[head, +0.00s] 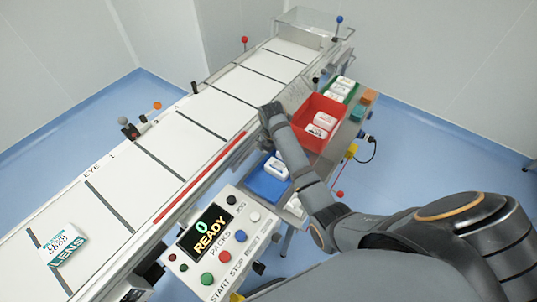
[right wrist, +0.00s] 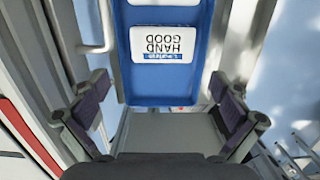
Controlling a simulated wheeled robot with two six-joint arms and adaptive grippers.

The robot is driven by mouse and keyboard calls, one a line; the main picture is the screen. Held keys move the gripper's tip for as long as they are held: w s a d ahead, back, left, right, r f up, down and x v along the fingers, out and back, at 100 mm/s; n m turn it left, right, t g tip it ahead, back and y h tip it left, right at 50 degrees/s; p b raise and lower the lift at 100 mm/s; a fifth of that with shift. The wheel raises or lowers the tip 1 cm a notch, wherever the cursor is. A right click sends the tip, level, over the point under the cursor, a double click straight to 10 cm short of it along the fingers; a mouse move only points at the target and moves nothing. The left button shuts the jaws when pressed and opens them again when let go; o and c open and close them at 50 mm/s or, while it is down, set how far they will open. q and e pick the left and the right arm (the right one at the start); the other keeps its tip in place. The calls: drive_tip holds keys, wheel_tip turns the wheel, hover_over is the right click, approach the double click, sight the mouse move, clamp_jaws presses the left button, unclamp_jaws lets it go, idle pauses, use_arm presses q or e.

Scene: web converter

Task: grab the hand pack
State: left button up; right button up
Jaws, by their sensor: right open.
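The hand pack, a white pack marked HAND GOOD (right wrist: 163,44) with a blue strip, lies in a blue bin (right wrist: 165,88). In the head view the white pack (head: 277,168) shows in the blue bin (head: 262,185) beside the conveyor, partly behind my right arm. My right gripper (right wrist: 158,80) is open and empty in the right wrist view. Its fingers stand wide at either side, with the bin and pack beyond and between them. In the head view my right gripper (head: 266,143) is mostly hidden by its own arm, close to the bin. My left gripper is not in view.
A red bin (head: 305,137) and a green bin (head: 350,97) with white packs stand farther along the side shelf. The conveyor (head: 175,150) runs alongside, with a LENS box (head: 62,244) at its near end. A control panel (head: 225,242) reads 0 READY.

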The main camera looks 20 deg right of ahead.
sight(278, 166)
drive_tip(key=shift+w, duration=0.6)
drive_tip(key=shift+s, duration=0.25)
drive_tip(key=f, duration=0.1)
drive_tip(key=s+f, duration=0.1)
drive_tip(key=shift+s+d+f, duration=0.25)
drive_tip(key=shift+s+f, duration=0.05)
drive_tip(key=shift+f, duration=0.1)
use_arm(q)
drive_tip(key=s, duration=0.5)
use_arm(e)
drive_tip(key=shift+w+f, duration=0.25)
drive_tip(key=shift+f, duration=0.35)
drive_tip(key=shift+w+d+f, duration=0.1)
drive_tip(key=shift+d+f, duration=0.05)
drive_tip(key=shift+f, duration=0.25)
drive_tip(key=shift+w+d+f, duration=0.1)
drive_tip(key=shift+f, duration=0.3)
drive_tip(key=f, duration=0.2)
drive_tip(key=shift+d+f, duration=0.2)
drive_tip(key=shift+f, duration=0.15)
drive_tip(key=shift+w+d+f, duration=0.1)
drive_tip(key=shift+w+f, duration=0.05)
drive_tip(key=shift+f, duration=0.5)
drive_tip(key=shift+r, duration=0.1)
drive_tip(key=c, duration=0.9)
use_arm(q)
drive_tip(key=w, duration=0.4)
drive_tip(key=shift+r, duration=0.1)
use_arm(e)
drive_tip(key=shift+r, duration=0.1)
